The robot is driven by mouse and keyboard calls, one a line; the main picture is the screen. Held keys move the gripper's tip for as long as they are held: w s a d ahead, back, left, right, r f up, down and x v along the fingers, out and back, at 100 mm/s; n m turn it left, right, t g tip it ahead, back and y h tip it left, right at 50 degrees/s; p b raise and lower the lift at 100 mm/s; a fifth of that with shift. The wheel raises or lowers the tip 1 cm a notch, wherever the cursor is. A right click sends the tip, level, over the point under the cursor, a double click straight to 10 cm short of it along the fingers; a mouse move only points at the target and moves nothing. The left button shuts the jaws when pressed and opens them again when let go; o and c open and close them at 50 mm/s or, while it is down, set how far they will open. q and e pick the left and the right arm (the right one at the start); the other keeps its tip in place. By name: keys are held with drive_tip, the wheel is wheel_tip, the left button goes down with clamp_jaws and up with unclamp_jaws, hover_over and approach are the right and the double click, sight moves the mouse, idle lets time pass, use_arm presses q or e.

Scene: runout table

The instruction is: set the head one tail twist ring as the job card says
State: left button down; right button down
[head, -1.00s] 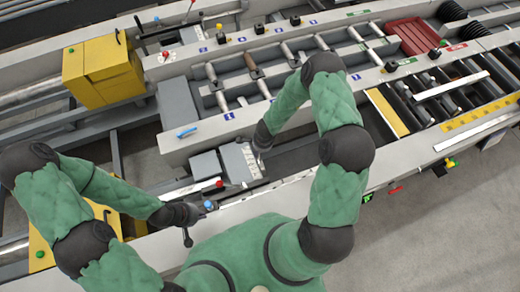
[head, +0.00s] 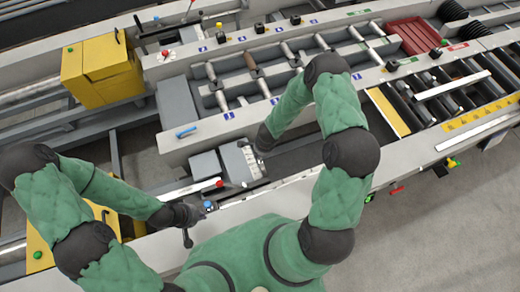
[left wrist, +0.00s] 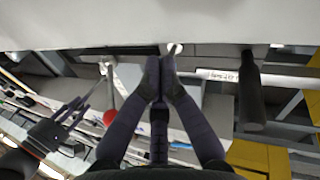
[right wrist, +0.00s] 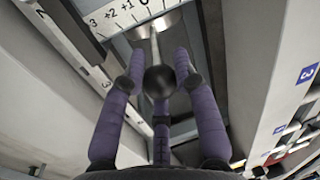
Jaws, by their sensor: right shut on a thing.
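A grey box (head: 236,164) with a white scale stands at the middle of the near rail, in front of my right gripper (head: 259,155). In the right wrist view the scale (right wrist: 112,18) reads 3, +2, +1 and 0. Below it is a metal ring (right wrist: 156,28) with a thin rod running to a black ball knob (right wrist: 160,80). My right gripper (right wrist: 159,62) has its fingers on both sides of the knob, shut on it. My left gripper (left wrist: 161,68) has its fingertips together, with nothing seen between them. A small white-tipped pin (left wrist: 174,49) shows just beyond them. No job card is readable.
A blue knob (head: 208,205) and a red ball knob (head: 219,183) sit near my left gripper. A black handle (left wrist: 251,92) hangs to its right in the left wrist view. A yellow box (head: 103,70), a red tray (head: 412,36) and rollers (head: 455,90) lie farther off.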

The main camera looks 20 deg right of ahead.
drive_tip(key=s, duration=0.1)
drive_tip(key=s+b, duration=0.1)
drive_tip(key=shift+s+f, duration=0.2)
drive_tip(key=shift+s, duration=0.1)
drive_tip(key=c, duration=0.9)
unclamp_jaws()
drive_tip(key=shift+c, duration=0.2)
drive_tip(key=shift+w, duration=0.1)
wheel_tip(320, 180, up, 12)
drive_tip(key=s, duration=0.2)
drive_tip(key=shift+s, duration=0.15)
drive_tip(key=shift+d+f, duration=0.1)
drive_tip(key=shift+f, duration=0.05)
